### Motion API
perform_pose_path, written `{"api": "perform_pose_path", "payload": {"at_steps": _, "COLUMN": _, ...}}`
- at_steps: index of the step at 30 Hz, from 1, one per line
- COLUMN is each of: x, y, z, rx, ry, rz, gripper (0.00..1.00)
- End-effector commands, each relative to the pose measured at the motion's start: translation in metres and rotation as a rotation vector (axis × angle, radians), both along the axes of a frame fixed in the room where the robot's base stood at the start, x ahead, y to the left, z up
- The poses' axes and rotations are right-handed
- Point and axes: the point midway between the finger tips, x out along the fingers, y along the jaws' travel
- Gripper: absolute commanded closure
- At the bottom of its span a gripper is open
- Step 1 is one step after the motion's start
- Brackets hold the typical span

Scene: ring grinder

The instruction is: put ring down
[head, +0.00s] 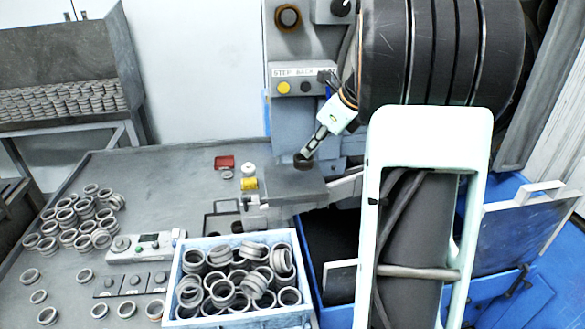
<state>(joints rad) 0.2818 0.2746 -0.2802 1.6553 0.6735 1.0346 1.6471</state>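My gripper (305,152) reaches down and left from the grinder side. Its dark fingers end at a small dark round piece, which looks like a ring (303,161), just over or on the grey block (288,184) of the machine. The fingertips are too small to show whether they are closed on it. I cannot tell if the ring touches the block. Many grey rings (222,292) fill the light blue crate (176,268) at the front. More rings (85,215) lie heaped on the table at the left.
The grey table (150,195) holds a control box (145,247) and a button strip (132,284). The machine panel (300,85) stands behind. A ring-filled rack (60,100) stands at back left.

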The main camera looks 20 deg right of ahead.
Motion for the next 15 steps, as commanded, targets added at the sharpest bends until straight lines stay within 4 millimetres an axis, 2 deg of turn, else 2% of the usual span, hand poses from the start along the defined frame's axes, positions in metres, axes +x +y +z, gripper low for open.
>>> {"api": "perform_pose_path", "payload": {"at_steps": 4, "x": 0.034, "y": 0.008, "z": -0.015, "rx": -0.001, "ry": 0.002, "rz": 0.003, "gripper": 1.0}}
{"api": "perform_pose_path", "payload": {"at_steps": 6, "x": 0.044, "y": 0.01, "z": -0.032, "rx": 0.001, "ry": 0.003, "rz": 0.001, "gripper": 1.0}}
{"api": "perform_pose_path", "payload": {"at_steps": 10, "x": 0.061, "y": 0.012, "z": -0.052, "rx": -0.002, "ry": 0.001, "rz": 0.001, "gripper": 1.0}}
{"api": "perform_pose_path", "payload": {"at_steps": 15, "x": 0.071, "y": 0.015, "z": -0.062, "rx": -0.001, "ry": -0.002, "rz": 0.001, "gripper": 1.0}}
